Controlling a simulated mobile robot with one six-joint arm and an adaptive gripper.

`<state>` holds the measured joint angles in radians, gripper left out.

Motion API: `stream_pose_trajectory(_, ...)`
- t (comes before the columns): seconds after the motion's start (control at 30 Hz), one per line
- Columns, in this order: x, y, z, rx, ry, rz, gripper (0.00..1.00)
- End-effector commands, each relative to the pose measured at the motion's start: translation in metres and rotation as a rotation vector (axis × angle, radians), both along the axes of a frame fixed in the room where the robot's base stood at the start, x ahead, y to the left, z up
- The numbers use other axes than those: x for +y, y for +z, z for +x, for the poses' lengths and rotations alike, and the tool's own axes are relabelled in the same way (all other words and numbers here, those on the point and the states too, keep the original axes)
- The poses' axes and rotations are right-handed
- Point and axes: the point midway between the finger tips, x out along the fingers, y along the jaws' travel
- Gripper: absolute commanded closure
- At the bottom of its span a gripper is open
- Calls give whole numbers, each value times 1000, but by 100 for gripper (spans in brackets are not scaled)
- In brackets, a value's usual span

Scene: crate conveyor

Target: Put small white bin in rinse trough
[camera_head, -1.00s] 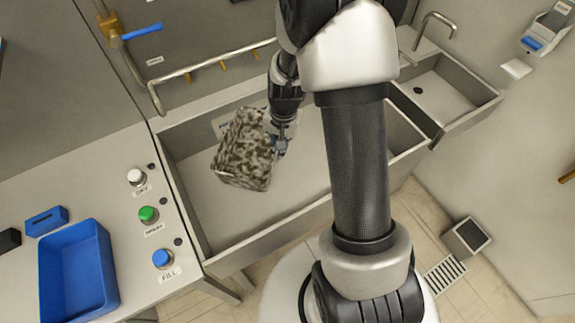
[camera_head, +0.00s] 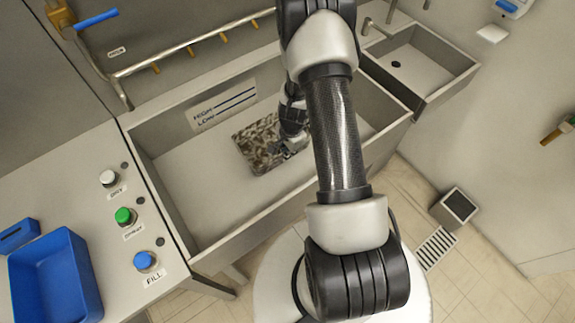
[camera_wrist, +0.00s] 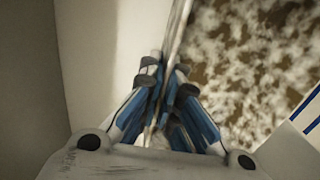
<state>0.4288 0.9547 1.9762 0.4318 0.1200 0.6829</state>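The small white bin (camera_head: 258,140) is mottled with brown grime and is inside the grey rinse trough (camera_head: 190,180), right of its middle. My gripper (camera_head: 287,147) is at the bin's right side, low in the trough. In the wrist view, the blue-padded fingers (camera_wrist: 166,105) close on both sides of the bin's thin wall, with the blotchy bin surface (camera_wrist: 245,50) to the right. My arm covers the bin's right part in the head view. I cannot tell whether the bin touches the trough floor.
A counter at left carries white (camera_head: 108,178), green (camera_head: 124,215) and blue (camera_head: 145,260) buttons and a blue tray (camera_head: 55,280). A pipe with brass nozzles (camera_head: 190,50) runs behind the trough. A smaller sink (camera_head: 425,60) adjoins at right. The trough's left side is free.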

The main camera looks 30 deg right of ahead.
Motion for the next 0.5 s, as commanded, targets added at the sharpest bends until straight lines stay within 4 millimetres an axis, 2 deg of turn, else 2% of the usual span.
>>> stream_pose_trajectory(0.03, 0, -11, 0, -1, 1, -1, 100)
stream_pose_trajectory(0.27, 0, -25, 0, 0, 1, 0, 100)
stream_pose_trajectory(0.5, 0, -60, 0, -1, 0, 0, 100)
